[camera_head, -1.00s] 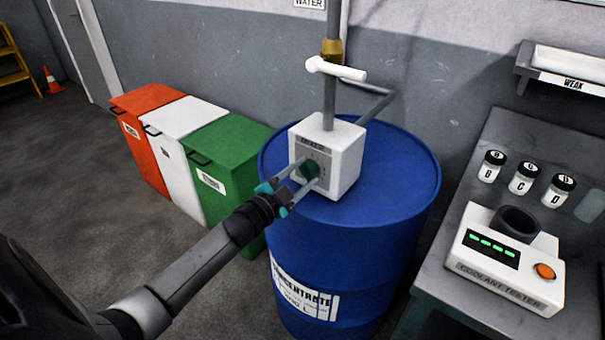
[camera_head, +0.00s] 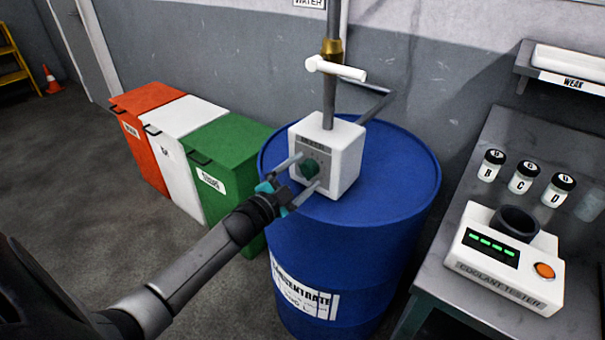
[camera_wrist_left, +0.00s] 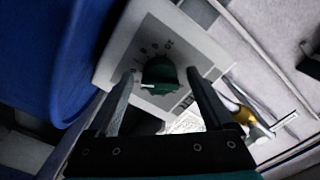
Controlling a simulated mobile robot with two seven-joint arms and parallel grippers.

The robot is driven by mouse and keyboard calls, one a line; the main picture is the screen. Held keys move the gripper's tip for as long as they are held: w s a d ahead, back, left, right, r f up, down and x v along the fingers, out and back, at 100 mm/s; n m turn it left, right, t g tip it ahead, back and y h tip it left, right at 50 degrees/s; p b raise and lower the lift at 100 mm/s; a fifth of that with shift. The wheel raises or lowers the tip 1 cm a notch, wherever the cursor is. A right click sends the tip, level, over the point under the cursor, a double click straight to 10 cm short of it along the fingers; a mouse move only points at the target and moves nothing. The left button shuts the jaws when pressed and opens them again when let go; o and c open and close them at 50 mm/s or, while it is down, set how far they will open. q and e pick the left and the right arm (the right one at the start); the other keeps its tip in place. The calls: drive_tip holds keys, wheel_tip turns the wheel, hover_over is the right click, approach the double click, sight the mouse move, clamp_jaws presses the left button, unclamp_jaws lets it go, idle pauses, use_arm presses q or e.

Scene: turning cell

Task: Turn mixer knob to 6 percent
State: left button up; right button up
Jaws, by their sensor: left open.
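The mixer is a white box (camera_head: 345,163) on top of the blue drum. Its round green knob (camera_head: 310,167) is on the front face, and it shows close up in the left wrist view (camera_wrist_left: 159,76). A small pale mark is on the knob's lower left edge there; the scale figures around it are too blurred to read. My left gripper (camera_head: 309,171) is open, with one finger on each side of the knob. The wrist view shows small gaps between fingers and knob. My right gripper is not in view.
The blue drum (camera_head: 330,250) stands under the mixer, with a pipe and a white-handled valve (camera_head: 336,69) above it. Orange, white and green bins (camera_head: 228,150) stand at the left. A bench at the right holds a coolant tester (camera_head: 505,265) and several labelled jars (camera_head: 523,178).

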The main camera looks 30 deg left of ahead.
use_arm(q)
drive_tip(key=s+a+p, duration=0.1)
drive_tip(key=s+p, duration=0.1)
drive_tip(key=s, duration=1.3)
drive_tip(key=shift+s, duration=0.15)
drive_tip(key=shift+a, duration=0.1)
drive_tip(key=s+d+f+n+g+y, duration=0.1)
drive_tip(key=s+d+f+n+g, duration=0.25)
drive_tip(key=f, duration=1.05)
drive_tip(key=s+a+f+n+g+y, duration=0.1)
drive_tip(key=s+f+n+g, duration=0.35)
drive_tip(key=f, duration=0.95)
drive_tip(key=s+d+f+g, duration=0.3)
drive_tip(key=s+d+f, duration=0.1)
drive_tip(key=s, duration=0.4)
drive_tip(key=s+d+f+g, duration=0.3)
drive_tip(key=s+d+f, duration=0.1)
drive_tip(key=s, duration=0.4)
drive_tip(key=s+d+f+g, duration=0.3)
drive_tip(key=s+f, duration=0.3)
drive_tip(key=s, duration=0.3)
drive_tip(key=shift+d+f+h, duration=0.35)
drive_tip(key=shift+d+h, duration=0.05)
drive_tip(key=shift+d, duration=0.15)
